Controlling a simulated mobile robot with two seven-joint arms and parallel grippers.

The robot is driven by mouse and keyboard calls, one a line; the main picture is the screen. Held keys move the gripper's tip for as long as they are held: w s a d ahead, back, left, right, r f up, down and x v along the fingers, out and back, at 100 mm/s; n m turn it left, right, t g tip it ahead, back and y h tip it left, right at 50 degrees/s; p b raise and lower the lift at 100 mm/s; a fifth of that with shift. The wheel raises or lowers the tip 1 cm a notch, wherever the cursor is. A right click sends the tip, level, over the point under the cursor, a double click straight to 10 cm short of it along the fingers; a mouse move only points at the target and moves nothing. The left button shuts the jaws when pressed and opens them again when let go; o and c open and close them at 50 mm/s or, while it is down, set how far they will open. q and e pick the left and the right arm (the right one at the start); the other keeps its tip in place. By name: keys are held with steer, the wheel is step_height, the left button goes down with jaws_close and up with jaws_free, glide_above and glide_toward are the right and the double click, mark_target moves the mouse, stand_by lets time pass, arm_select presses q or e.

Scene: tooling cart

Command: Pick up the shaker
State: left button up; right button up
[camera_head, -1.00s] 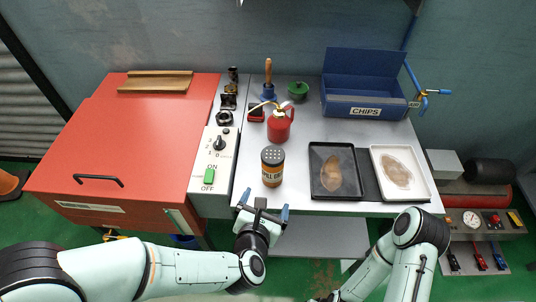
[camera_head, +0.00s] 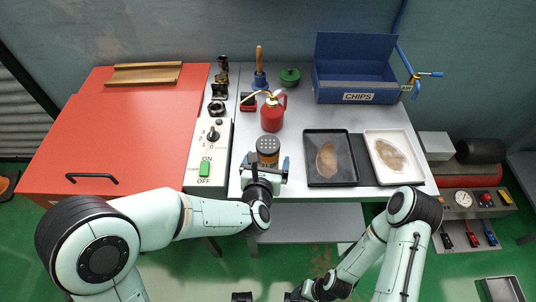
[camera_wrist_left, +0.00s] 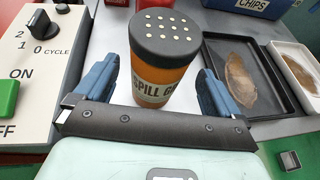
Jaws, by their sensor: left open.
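The shaker (camera_head: 267,145) is an orange canister with a dark grey, perforated lid and a label. It stands upright on the grey bench top near the front edge. My left gripper (camera_head: 265,164) is open at the shaker's near side. In the left wrist view, the shaker (camera_wrist_left: 160,62) stands between and just beyond the blue fingers of the left gripper (camera_wrist_left: 160,88), with a gap visible on both sides.
A red oil can (camera_head: 272,117) stands close behind the shaker. A black tray (camera_head: 311,176) and a white tray (camera_head: 402,181) lie to the right. The switch panel (camera_head: 195,157) is left. A blue chips bin (camera_head: 345,97) stands at the back.

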arm_select(q)
steer(key=x, duration=0.3)
steer(key=shift+w+a+p, duration=0.1)
steer(key=shift+w+p, duration=0.2)
steer(key=c, duration=1.1)
steer(key=shift+c, duration=0.9)
steer(key=shift+r, duration=0.15)
